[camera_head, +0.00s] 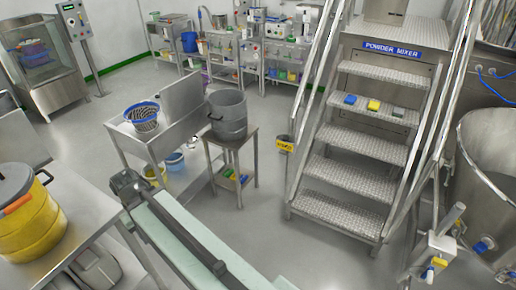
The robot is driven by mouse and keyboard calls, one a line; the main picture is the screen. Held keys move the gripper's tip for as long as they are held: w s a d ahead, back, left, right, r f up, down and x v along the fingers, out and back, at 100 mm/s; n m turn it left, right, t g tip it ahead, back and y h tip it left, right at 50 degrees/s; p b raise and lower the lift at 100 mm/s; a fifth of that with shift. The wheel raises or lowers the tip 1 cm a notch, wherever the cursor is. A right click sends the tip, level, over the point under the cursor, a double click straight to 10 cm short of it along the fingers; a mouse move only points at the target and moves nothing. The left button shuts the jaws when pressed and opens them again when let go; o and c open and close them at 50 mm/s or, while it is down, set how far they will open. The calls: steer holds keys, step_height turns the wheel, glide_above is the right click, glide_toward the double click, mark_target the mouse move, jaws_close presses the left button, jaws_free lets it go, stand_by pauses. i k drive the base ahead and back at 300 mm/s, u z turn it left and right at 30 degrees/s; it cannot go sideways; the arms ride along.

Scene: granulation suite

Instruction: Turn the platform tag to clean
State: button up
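A small yellow tag (285,146) hangs beside the left side of the metal stair platform (345,175), near a lower step. It bears dark lettering too small to read for certain. Its other face is hidden. The platform carries a blue "POWDER MIXER" sign (392,49) at the top. I see no gripper in this view, and nothing is seen touching the tag.
A steel table with a grey bucket (228,118) stands left of the stairs, beside a sink bench with a blue-rimmed sieve (142,115). A long pale green surface (195,240) crosses the front. A yellow drum (30,220) stands at left. Floor before the stairs is clear.

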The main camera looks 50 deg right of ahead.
mark_target(282, 144)
steer(key=u, duration=0.1)
steer(key=i, duration=1.5)
steer(key=z, duration=0.35)
steer(key=k, duration=0.85)
steer(key=z, duration=0.2)
steer(key=i, duration=0.9)
steer(key=u, duration=0.1)
